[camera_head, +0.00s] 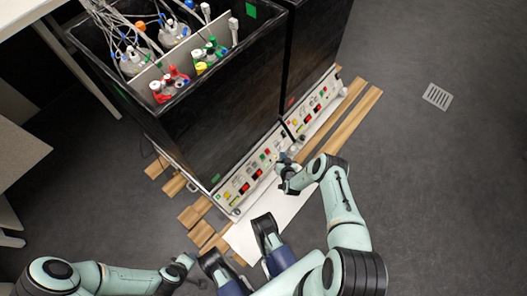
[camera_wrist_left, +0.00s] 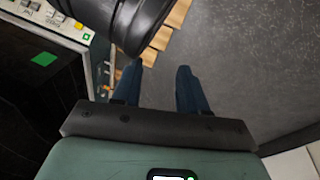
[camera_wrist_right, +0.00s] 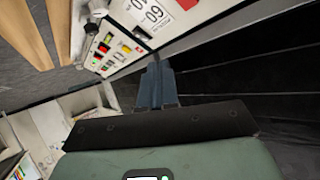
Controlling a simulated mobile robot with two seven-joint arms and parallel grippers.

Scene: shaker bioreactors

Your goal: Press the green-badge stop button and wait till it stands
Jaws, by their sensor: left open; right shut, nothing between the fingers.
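The green-badge shaker is the black box on the left in the head view, with a green badge (camera_head: 215,178) low on its front corner and another (camera_head: 251,10) on top. Its badge also shows in the left wrist view (camera_wrist_left: 44,59). Its sloped control panel (camera_head: 250,181) has red displays and small coloured buttons; the stop button's label is too small to read. My right gripper (camera_head: 281,156) is shut and empty, close to the right end of this panel; contact cannot be told. Its fingers show in the right wrist view (camera_wrist_right: 157,84). My left gripper (camera_wrist_left: 159,85) is open and empty, away from the panel.
A second black shaker (camera_head: 316,50) with its own panel (camera_head: 314,104) adjoins on the right. Bottles (camera_head: 170,84) with coloured caps stand in the open left box. Wooden slats (camera_head: 352,118) lie under the units. Grey floor with a drain (camera_head: 437,96) is clear at right.

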